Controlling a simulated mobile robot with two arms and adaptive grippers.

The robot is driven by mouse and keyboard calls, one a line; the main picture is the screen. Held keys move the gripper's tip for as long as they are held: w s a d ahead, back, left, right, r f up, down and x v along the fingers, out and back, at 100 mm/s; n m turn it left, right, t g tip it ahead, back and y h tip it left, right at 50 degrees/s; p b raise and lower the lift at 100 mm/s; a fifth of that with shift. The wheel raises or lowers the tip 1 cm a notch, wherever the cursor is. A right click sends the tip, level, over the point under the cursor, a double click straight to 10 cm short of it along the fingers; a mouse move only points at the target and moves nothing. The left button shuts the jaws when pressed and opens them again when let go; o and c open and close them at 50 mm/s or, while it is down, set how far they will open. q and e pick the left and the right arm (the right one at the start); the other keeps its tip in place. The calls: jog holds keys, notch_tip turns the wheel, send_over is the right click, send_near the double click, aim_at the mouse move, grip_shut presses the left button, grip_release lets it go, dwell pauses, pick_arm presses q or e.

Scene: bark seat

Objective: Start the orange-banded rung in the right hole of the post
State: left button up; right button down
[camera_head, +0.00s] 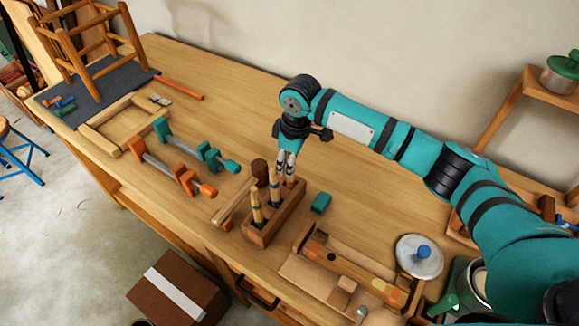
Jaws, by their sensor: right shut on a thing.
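My right gripper (287,163) points down over a wooden rack (284,217) and is shut on the rung (290,181) at the rack's far end. That rung looks orange-brown near the fingers; the fingers partly hide it, so its band is hard to make out. Its lower end is in or just above the rack. Two other rungs stand upright in the rack: one with a dark band (275,194) and one nearer the front (257,208). The post (352,271) lies in a wooden cradle (301,275) at lower right, with dark spots and orange patches on top. My left gripper is out of view.
A mallet (260,171) lies left of the rack and a teal block (320,203) right of it. Orange clamps (173,166) and teal clamps (197,148) lie left.

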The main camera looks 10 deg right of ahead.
notch_tip(320, 180, up, 9)
jog(key=shift+f+b, duration=0.15)
jog(key=shift+b, duration=0.9)
notch_tip(320, 180, up, 5)
jog(key=p, duration=0.4)
notch_tip(320, 180, up, 3)
jog(key=p, duration=0.4)
jog(key=shift+p, duration=0.3)
